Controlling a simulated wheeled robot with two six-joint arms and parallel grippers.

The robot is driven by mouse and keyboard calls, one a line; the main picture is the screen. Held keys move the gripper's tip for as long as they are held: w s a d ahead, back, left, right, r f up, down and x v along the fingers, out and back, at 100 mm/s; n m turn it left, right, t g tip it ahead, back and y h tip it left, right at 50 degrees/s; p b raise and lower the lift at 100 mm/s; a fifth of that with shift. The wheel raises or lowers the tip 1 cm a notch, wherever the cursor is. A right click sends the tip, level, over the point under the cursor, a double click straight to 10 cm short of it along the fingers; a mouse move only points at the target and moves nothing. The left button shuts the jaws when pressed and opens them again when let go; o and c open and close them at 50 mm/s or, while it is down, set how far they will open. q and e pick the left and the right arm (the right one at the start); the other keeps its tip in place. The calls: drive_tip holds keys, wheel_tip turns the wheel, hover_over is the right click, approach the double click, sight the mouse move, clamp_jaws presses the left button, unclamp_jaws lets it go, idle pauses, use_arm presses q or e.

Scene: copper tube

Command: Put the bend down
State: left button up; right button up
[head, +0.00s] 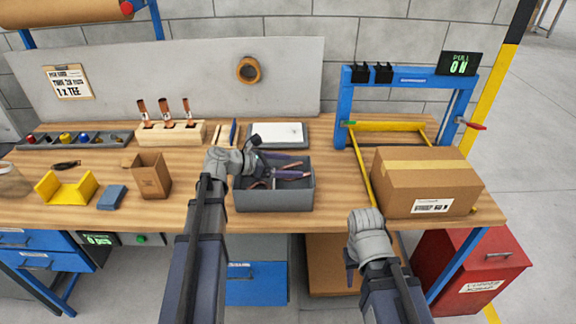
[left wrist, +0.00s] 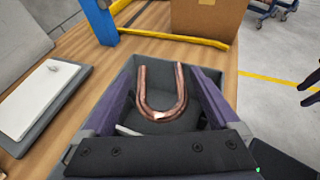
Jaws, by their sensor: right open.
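The copper U-shaped bend (left wrist: 161,114) is inside the grey bin (head: 274,201), its two legs pointing away from the left wrist camera. My left gripper (head: 296,169) reaches into the bin. In the left wrist view its two purple fingers (left wrist: 163,82) lie on either side of the bend, close to its legs. Whether they touch it is unclear, and so is whether the bend rests on the bin floor. In the head view the hand and fingers hide much of the bend. My right gripper (head: 352,268) is open and empty in front of the table edge.
A cardboard box (head: 424,184) stands right of the bin, before a blue frame (head: 346,110) with a yellow bar. A white-topped tray (head: 276,134) lies behind the bin. A small carton (head: 150,177) and yellow cradle (head: 66,188) stand left. Bare wood lies between bin and carton.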

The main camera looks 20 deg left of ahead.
use_arm(q)
drive_tip(key=shift+o, duration=0.2)
drive_tip(key=shift+s+a+r+p, duration=0.2)
drive_tip(key=shift+r+p, duration=0.3)
drive_tip(key=shift+r, duration=0.05)
drive_tip(key=shift+s+a+r+p, duration=0.15)
drive_tip(key=shift+a+r+p, duration=0.05)
drive_tip(key=shift+r+p, duration=0.3)
drive_tip(key=p+v, duration=0.3)
drive_tip(key=v, duration=0.7)
drive_tip(key=shift+s+a+p, duration=0.2)
drive_tip(key=shift+a+p, duration=0.15)
drive_tip(key=shift+p, duration=0.05)
